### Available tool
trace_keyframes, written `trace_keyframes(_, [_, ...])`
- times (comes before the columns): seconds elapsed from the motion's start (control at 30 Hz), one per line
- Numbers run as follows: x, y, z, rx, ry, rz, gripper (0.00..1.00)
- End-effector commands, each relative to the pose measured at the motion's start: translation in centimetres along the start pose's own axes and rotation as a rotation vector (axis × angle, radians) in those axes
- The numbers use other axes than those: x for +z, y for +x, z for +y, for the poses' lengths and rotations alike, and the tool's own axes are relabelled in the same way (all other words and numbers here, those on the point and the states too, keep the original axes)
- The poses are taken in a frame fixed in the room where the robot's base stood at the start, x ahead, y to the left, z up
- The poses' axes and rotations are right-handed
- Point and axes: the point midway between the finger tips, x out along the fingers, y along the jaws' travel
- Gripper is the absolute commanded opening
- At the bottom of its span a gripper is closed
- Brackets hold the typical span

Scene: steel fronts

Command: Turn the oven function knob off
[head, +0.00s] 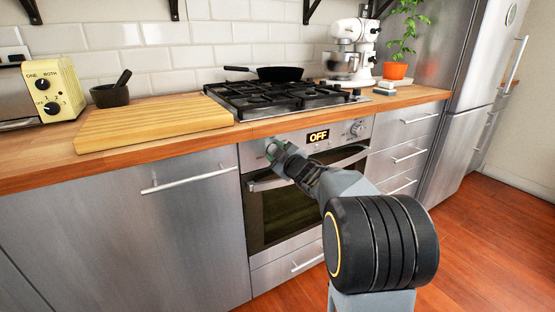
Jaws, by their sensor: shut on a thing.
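The oven (295,212) is set under the counter, with a steel control panel above its door handle. The panel's display (318,136) reads OFF in lit letters. My gripper (271,146) is at the left end of the panel, shut on the knob there. The gripper and arm cover most of that knob, so its pointer and markings cannot be read. A second round knob (357,128) shows clear at the right end of the panel, apart from my gripper.
The oven door handle (352,159) runs just below the panel, behind my arm. Above are the gas hob (270,108) with a black pan (280,74), and a wooden board (150,126) at left. Drawers (405,140) flank the right. Wooden floor (495,235) is clear at right.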

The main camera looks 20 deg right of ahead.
Motion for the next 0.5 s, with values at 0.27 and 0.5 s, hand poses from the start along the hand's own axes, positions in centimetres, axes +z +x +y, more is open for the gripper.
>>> trace_keyframes(0.27, [0.14,-0.01,-0.12,0.000,-0.174,0.000,0.21])
trace_keyframes(0.5, [0.09,-0.01,-0.07,-0.001,-0.256,0.000,0.21])
